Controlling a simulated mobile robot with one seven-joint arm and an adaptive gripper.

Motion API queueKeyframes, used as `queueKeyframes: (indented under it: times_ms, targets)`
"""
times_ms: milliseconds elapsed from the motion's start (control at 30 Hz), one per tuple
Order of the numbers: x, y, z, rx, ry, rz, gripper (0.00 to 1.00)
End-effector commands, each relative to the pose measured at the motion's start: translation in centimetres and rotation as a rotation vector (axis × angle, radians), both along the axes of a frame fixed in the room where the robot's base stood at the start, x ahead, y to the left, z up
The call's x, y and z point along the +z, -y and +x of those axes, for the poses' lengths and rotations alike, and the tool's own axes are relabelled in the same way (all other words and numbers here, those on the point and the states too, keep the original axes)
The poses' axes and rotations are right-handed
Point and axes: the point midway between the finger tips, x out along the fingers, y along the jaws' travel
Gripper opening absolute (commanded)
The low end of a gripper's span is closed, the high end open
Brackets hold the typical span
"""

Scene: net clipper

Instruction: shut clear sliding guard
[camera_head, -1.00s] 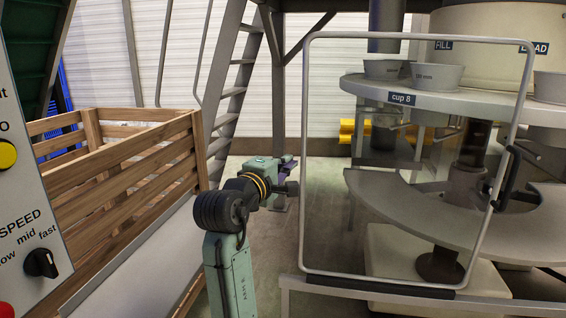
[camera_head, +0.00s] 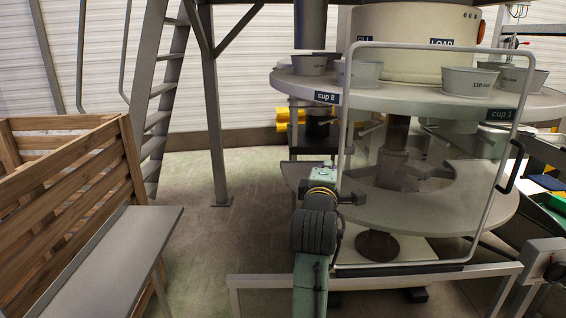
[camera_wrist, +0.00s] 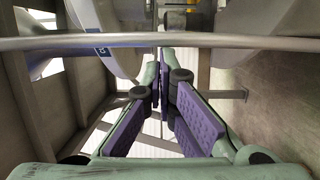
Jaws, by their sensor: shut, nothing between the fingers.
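The clear sliding guard (camera_head: 515,110) is a see-through panel in a thin grey tube frame, in front of the round machine. Its black handle (camera_head: 511,168) is on the right edge. The guard's foot is at the low grey rail. My gripper (camera_wrist: 164,68) is shut and empty, its purple-padded fingers together in the wrist view. A grey bar (camera_wrist: 230,41) crosses that view near the fingertips; I cannot tell whether they touch. In the head view my wrist covers part of the guard's lower left side, well left of the handle, and mostly hides the fingers.
The round grey table (camera_head: 400,97) carries several cups. A low grey rail (camera_head: 260,280) runs along the front. A slatted wooden crate (camera_head: 70,190) and a flat grey shelf (camera_head: 110,265) stand at the left. A ladder (camera_head: 158,90) is behind. Floor is open between crate and machine.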

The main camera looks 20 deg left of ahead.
Motion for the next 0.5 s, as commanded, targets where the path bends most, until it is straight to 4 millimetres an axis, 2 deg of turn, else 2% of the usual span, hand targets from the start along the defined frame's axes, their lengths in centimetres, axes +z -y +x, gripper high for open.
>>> queueKeyframes:
  times_ms: [33, 200, 400, 500]
  targets:
    - [0.1, 2.5, 0.6, -0.014, -0.002, 0.001, 0.00]
    - [0.0, 7.9, 2.1, -0.013, -0.002, 0.001, 0.00]
    - [0.0, 13.0, 3.6, -0.009, -0.001, 0.000, 0.00]
    - [-0.1, 14.9, 4.2, -0.008, -0.001, 0.001, 0.00]
